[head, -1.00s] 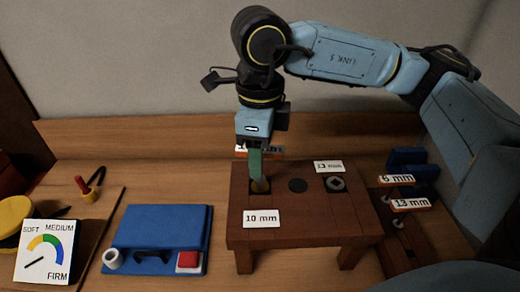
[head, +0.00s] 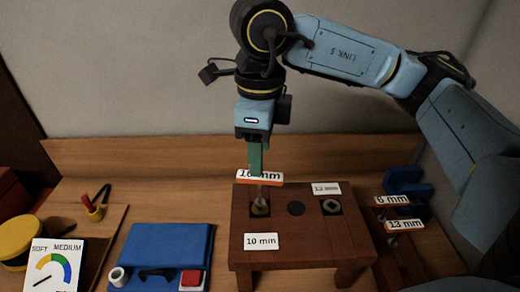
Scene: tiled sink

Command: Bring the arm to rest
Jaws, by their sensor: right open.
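My right gripper (head: 257,168) hangs down from the upper middle of the head view, with its green fingers just above a tool labelled 10 mm (head: 270,181). The jaws are open. The fingers overlap the tool's label in the picture, so I cannot tell whether they are clear of it. The tool's thin shaft goes down to the left recess of the brown wooden stand (head: 330,243), and it looks about upright. My left gripper is not in view.
The stand also has a dark middle recess (head: 296,208) and a right recess with a grey nut (head: 331,206). Tools labelled 6 mm (head: 392,200) and 13 mm (head: 404,225) stand at right.

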